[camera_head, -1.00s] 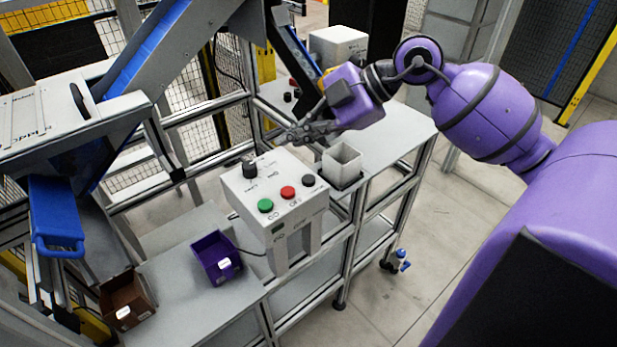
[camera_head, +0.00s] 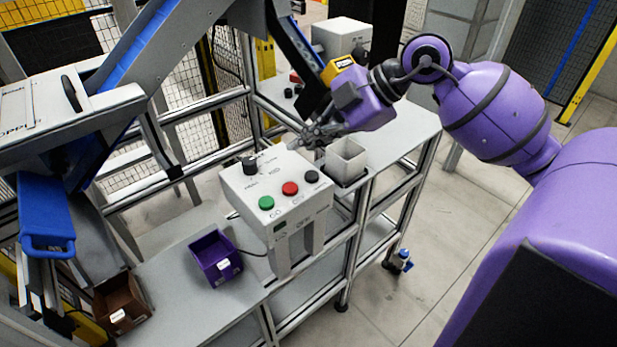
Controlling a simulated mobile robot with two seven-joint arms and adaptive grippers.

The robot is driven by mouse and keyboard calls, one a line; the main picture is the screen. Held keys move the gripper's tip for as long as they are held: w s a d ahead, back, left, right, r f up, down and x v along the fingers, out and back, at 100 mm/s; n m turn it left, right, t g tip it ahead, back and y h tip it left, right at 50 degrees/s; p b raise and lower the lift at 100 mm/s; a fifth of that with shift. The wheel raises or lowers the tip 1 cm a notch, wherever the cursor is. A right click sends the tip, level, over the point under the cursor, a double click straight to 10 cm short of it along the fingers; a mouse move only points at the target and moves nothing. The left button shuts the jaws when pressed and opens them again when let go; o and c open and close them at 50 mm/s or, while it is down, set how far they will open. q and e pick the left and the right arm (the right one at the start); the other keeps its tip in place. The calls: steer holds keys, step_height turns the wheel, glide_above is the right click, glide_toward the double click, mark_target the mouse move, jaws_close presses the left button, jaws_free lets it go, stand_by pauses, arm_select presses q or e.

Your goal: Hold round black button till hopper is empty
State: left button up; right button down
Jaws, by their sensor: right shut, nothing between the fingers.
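A white control box (camera_head: 245,203) stands on the grey bench in the middle of the view. Its top has a round black button (camera_head: 311,177) at the right, a red button (camera_head: 290,188), a green button (camera_head: 266,203) and a black knob (camera_head: 250,166). My right gripper (camera_head: 304,141) is shut and empty, above the back right edge of the box. It is apart from the black button, which shows in full. I cannot tell which thing is the hopper or what it holds. My left gripper is not in view.
An open pale square container (camera_head: 346,156) stands just right of the box, close below my gripper. A purple bin (camera_head: 214,258) and a brown bin (camera_head: 121,303) sit on the lower bench. A blue chute (camera_head: 155,50) and frame posts rise at the left.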

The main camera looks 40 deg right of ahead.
mark_target(312, 176)
step_height(312, 176, down, 4)
steer(key=shift+r+b, duration=0.2)
steer(key=shift+b, duration=0.7)
steer(key=shift+f, duration=0.9)
steer(key=shift+f, duration=0.1)
steer(key=shift+f, duration=0.3)
steer(key=shift+f, duration=0.1)
